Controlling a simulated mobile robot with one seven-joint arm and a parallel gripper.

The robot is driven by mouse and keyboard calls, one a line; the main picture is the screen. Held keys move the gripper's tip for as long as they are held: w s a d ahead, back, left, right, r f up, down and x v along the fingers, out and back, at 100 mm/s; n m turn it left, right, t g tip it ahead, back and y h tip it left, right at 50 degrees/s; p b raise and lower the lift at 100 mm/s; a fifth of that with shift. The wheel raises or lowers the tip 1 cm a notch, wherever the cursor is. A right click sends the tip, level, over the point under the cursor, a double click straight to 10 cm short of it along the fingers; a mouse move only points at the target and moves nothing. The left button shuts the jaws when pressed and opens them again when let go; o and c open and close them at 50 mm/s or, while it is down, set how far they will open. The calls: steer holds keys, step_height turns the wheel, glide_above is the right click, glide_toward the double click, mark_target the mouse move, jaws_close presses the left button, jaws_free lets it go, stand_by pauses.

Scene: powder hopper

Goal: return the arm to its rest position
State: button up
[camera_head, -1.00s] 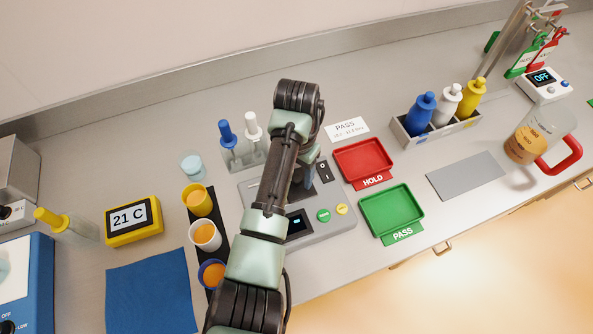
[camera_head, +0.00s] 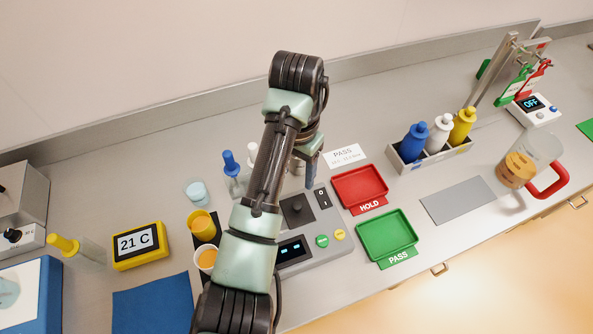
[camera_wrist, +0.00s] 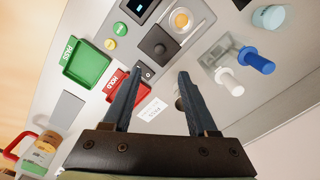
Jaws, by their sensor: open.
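My arm reaches up across the middle of the head view, over the grey instrument with its display and buttons. My gripper (camera_head: 306,158) hangs from the arm's far end, partly hidden by the wrist. In the wrist view my gripper (camera_wrist: 155,98) shows two dark fingers spread wide apart with nothing between them. The fingers are above the bench, near the white PASS card (camera_wrist: 152,108) and the red HOLD tray (camera_wrist: 128,86).
The green PASS tray (camera_head: 413,232), bottle rack (camera_head: 432,160) and jug with a red handle (camera_head: 535,160) stand to the right. Orange-filled cups (camera_head: 204,258), a yellow 21 C display (camera_head: 140,244) and a blue mat (camera_head: 152,300) are to the left. A grey plate (camera_head: 457,192) lies bare.

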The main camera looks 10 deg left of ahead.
steer(key=shift+r, duration=0.25)
stand_by(0.4)
steer(key=w+d+r+t+b, duration=0.1)
steer(key=w+d+r+t, duration=0.4)
steer(key=w+r+t, duration=0.3)
steer(key=w+d+r+t+h+b, duration=0.15)
steer(key=r+t, duration=0.25)
steer(key=r, duration=0.5)
steer(key=w+d+r+t, duration=0.1)
steer(key=d+r+t, duration=0.2)
steer(key=r, duration=0.7)
steer(key=s+r+n+t, duration=0.2)
steer(key=s+r+t, duration=0.4)
steer(key=s+r, duration=0.3)
steer(key=s+r+n+t+y+b, duration=0.1)
steer(key=s+r+n+t, duration=0.1)
steer(key=s+r+t, duration=0.4)
steer(key=s+a+r, duration=0.1)
steer(key=s+r, duration=0.3)
steer(key=r, duration=0.5)
steer(key=shift+s, duration=0.2)
steer(key=shift+s+r+y, duration=0.1)
steer(key=shift+s+y, duration=0.15)
steer(key=shift+c, duration=0.5)
